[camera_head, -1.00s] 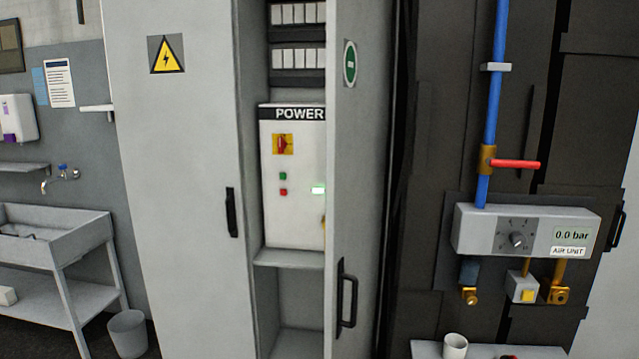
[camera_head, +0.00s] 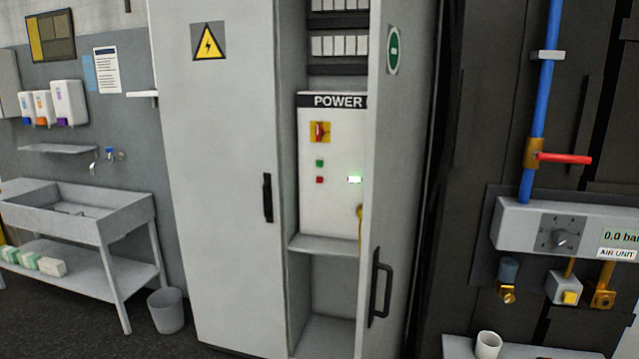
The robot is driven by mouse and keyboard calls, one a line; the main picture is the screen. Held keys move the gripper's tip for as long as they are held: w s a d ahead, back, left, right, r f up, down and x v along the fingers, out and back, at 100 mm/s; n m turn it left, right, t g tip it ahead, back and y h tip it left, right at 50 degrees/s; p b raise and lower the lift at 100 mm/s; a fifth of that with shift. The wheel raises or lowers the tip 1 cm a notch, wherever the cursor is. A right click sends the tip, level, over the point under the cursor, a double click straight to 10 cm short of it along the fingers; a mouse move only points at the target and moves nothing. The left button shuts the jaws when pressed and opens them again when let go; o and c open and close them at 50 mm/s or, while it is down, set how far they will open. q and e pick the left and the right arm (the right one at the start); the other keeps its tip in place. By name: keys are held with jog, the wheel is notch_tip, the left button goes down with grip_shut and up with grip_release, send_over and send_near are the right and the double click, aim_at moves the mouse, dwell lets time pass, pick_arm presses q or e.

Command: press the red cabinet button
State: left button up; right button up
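The red cabinet button (camera_head: 319,180) is a small red square on the white POWER panel (camera_head: 335,215) inside the tall grey cabinet (camera_head: 222,240). A green button (camera_head: 319,163) sits just above it, and a red rotary switch on a yellow plate (camera_head: 319,131) is higher up. The cabinet's right door (camera_head: 392,190) stands open and hides the right edge of the panel. Neither of my grippers is in view.
An air unit (camera_head: 520,225) with a blue pipe (camera_head: 540,110) and red lever is on the dark wall at right. A sink (camera_head: 75,215) and a waste bin (camera_head: 166,311) stand at left. A white cup (camera_head: 488,345) is at the lower right. Floor at lower left is clear.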

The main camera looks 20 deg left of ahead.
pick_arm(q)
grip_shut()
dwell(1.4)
